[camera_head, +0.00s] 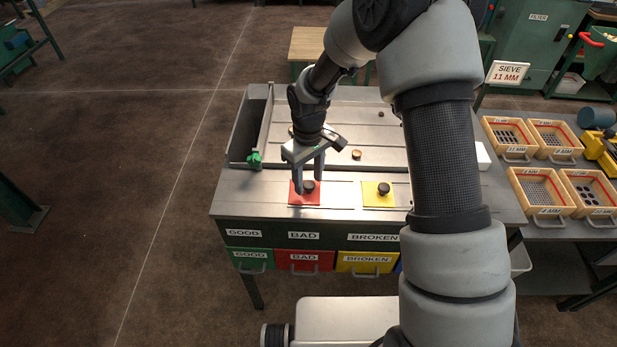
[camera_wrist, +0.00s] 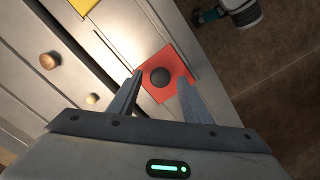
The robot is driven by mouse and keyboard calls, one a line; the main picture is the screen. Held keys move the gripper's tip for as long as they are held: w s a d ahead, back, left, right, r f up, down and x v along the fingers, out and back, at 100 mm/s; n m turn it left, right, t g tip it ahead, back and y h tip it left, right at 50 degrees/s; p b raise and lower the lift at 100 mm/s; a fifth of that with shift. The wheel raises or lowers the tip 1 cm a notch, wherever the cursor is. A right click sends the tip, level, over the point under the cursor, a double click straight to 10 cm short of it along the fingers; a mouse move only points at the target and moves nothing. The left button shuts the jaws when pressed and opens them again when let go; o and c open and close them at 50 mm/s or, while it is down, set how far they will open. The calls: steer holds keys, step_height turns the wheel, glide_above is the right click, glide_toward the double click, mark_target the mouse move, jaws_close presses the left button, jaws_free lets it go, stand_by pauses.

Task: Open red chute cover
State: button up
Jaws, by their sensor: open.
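The red chute cover (camera_head: 305,197) is a flat red square with a dark round knob (camera_head: 309,186), lying on the metal table top above the BAD label. In the wrist view the red cover (camera_wrist: 168,62) and its dark knob (camera_wrist: 159,77) show just beyond the fingertips, in line with the gap between them. My gripper (camera_head: 310,186) points down over the red cover, its fingers apart and empty, with the knob between or just behind them. I cannot tell whether a finger touches the knob. In the wrist view my gripper (camera_wrist: 160,80) is open.
A yellow cover (camera_head: 378,198) with a dark knob lies to the right. Green, red and yellow drawers (camera_head: 304,261) are below the table edge. Small round pieces (camera_head: 356,155) lie on the tray behind. Sieve boxes (camera_head: 541,190) stand at the right.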

jaws_close()
steer(key=d, duration=0.8)
steer(key=shift+s+d, duration=0.1)
steer(key=shift+d, duration=0.1)
jaws_free()
steer(key=shift+r, duration=0.1)
step_height(320, 180, up, 17)
steer(key=shift+r, duration=0.2)
stand_by(0.3)
